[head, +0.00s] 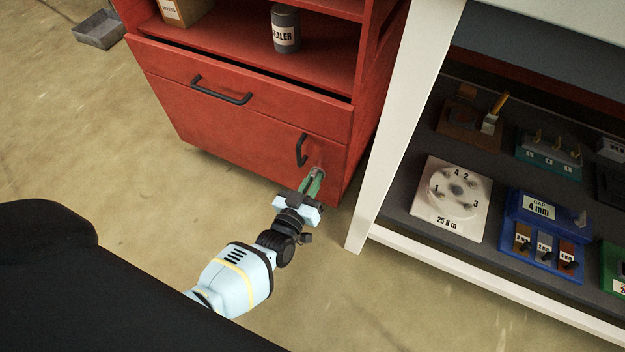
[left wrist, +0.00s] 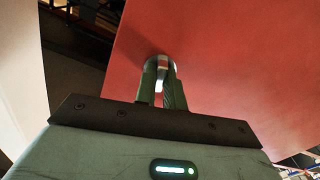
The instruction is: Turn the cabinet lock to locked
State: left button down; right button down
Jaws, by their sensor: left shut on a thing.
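The red cabinet (head: 220,125) stands in the upper left of the head view, with a black handle on its lower door. Its lock (head: 320,171) sits near the right edge of that door, below and right of the handle. My left gripper (head: 314,183) is at the lock, its green fingers shut on the lock's knob. In the left wrist view the silvery lock (left wrist: 159,70) shows between the fingertips (left wrist: 160,82) against the red door. The fingers hide part of the lock, and I cannot read its setting. My right gripper is not in view.
A white-framed bench (head: 398,140) stands close to the right of the cabinet, its shelf holding several fixtures. A dark can (head: 286,30) and a cardboard box (head: 186,10) are on the cabinet shelf. Open floor (head: 120,170) lies left of the cabinet.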

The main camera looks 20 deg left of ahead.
pick_arm(q)
jog(key=shift+m, duration=1.5)
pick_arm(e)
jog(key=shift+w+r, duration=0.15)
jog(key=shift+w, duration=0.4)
